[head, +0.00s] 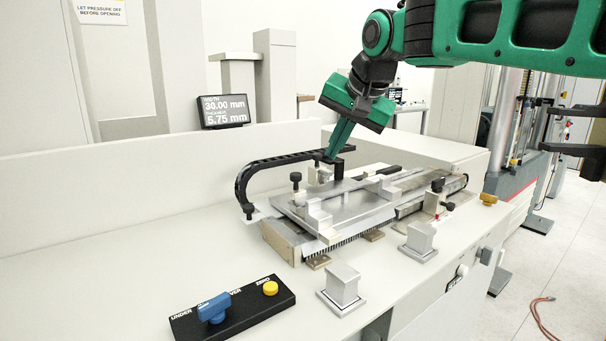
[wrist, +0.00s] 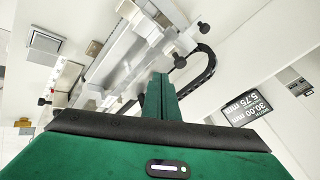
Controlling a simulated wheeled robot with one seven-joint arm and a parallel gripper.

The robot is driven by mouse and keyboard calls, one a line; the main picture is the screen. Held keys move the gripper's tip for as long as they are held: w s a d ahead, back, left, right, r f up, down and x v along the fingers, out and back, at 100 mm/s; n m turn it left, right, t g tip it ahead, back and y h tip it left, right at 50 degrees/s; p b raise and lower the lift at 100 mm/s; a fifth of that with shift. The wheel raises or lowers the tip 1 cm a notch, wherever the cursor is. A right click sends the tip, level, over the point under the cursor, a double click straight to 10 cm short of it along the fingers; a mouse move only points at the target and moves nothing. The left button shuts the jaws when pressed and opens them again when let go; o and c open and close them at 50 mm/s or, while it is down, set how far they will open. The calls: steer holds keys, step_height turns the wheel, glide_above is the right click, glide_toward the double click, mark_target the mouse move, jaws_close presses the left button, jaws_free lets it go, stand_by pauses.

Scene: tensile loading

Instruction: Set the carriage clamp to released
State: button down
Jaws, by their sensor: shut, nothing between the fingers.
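The measuring bench's metal carriage plate (head: 350,205) lies on a rail base with a toothed strip along its front. Several black knobs stand on it, among them one at its left (head: 296,178) and one at its right (head: 437,185). I cannot tell which part is the carriage clamp or how it is set. My gripper (head: 333,154) is shut, pointing down over the rear of the fixture beside a black post (head: 338,170). Its closed fingers show in the wrist view (wrist: 161,82). Whether they touch the post is unclear.
A curved black cable chain (head: 262,170) arches left of the fixture. A control box (head: 232,309) with a blue lever and yellow button sits in front. Two grey square blocks (head: 342,284) (head: 420,238) stand along the front edge. A display (head: 224,110) is behind. The left bench top is clear.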

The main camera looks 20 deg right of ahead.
steer(key=shift+d+f, duration=0.1)
steer(key=shift+d, duration=0.05)
steer(key=x, duration=0.3)
steer(key=a+x, duration=0.1)
steer(key=x, duration=0.3)
steer(key=w+r+x, duration=0.1)
steer(key=x, duration=0.3)
steer(key=shift+a+f, duration=0.15)
steer(key=shift+a, duration=0.25)
steer(key=shift+w+a, duration=0.45)
steer(key=shift+w, duration=0.05)
